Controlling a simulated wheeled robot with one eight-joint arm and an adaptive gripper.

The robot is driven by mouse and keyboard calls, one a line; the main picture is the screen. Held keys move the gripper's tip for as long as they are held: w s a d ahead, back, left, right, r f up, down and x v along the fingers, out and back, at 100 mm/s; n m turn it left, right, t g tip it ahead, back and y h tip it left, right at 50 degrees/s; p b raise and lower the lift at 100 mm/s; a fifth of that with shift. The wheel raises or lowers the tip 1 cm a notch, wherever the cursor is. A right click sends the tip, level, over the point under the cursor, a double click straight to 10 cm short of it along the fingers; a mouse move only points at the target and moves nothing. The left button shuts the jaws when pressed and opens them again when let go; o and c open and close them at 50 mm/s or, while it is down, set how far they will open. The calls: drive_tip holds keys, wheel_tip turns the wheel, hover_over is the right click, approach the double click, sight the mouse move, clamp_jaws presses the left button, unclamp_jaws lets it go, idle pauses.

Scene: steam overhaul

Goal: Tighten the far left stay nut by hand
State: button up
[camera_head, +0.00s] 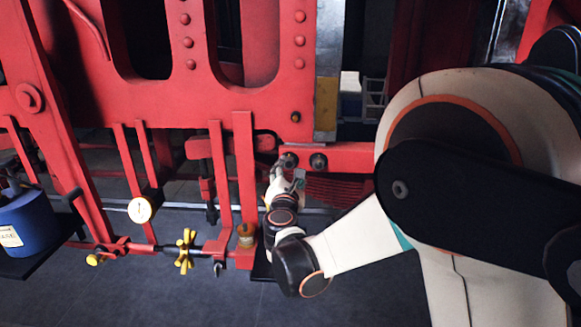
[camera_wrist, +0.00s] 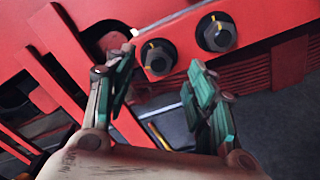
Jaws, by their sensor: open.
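Two dark round stay nuts with yellow marks sit side by side on a red beam (camera_wrist: 265,18). The left nut (camera_wrist: 158,57) and the right nut (camera_wrist: 215,32) show clearly in the wrist view. In the head view the left nut (camera_head: 289,160) is just above my gripper (camera_head: 285,178), and the right nut (camera_head: 318,161) is beside it. In the wrist view my gripper (camera_wrist: 161,68) is open, with green-padded fingers. The left nut appears between the fingertips, lined up with the gap. I see no clear contact, and the exact distance is hard to tell.
Red upright bars (camera_head: 243,170) stand close left of my gripper. A white gauge (camera_head: 141,209), a yellow valve handle (camera_head: 185,250) and a brass fitting (camera_head: 246,236) are lower left. A blue container (camera_head: 27,222) stands far left. Dark floor (camera_head: 180,300) lies below.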

sight(290, 163)
drive_tip(key=shift+w+d, duration=0.1)
drive_tip(key=shift+w, duration=2.55)
drive_tip(key=c, duration=1.1)
